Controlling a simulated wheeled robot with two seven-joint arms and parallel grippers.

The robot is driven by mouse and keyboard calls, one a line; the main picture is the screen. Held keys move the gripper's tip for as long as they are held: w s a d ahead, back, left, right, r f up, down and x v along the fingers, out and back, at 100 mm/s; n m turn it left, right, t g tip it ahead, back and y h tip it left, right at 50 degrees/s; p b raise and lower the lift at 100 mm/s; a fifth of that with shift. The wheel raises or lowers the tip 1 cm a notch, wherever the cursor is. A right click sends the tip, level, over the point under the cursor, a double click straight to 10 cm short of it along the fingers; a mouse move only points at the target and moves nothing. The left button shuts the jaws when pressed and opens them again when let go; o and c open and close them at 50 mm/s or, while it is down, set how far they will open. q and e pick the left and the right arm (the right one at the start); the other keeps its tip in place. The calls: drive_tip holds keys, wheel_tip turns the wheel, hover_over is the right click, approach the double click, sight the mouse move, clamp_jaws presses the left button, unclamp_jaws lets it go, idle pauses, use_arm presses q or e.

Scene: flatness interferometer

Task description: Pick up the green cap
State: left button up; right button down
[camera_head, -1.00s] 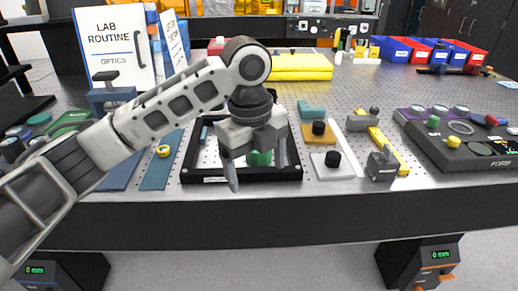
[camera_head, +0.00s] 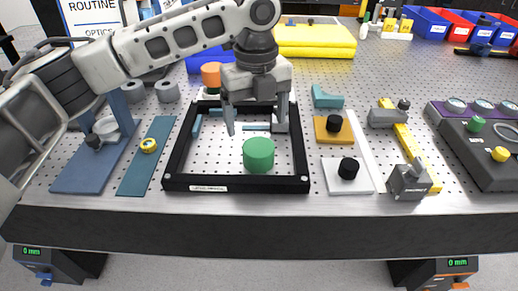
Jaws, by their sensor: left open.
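The green cap (camera_head: 258,155) is a short green cylinder standing inside a black square frame (camera_head: 236,183), near the frame's front edge and right of its middle. My left gripper (camera_head: 256,128) hangs down over the frame with its two fingers spread and nothing between them. In the picture its fingertips show just above and behind the cap, and the cap is not hidden by them. How high the fingertips are above the table cannot be told. My right gripper does not show.
Left of the frame lie a teal plate (camera_head: 146,170) and a blue plate (camera_head: 92,165). Right of it are an orange block (camera_head: 325,134), a white plate with a black knob (camera_head: 348,169) and a grey clamp (camera_head: 409,183). A yellow case (camera_head: 315,38) lies behind. The table's front edge is clear.

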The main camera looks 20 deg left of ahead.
sight(257, 144)
use_arm(q)
wheel_tip(257, 144, down, 8)
drive_tip(key=shift+s+d+f, duration=0.1)
drive_tip(key=shift+s, duration=0.05)
drive_tip(key=c, duration=1)
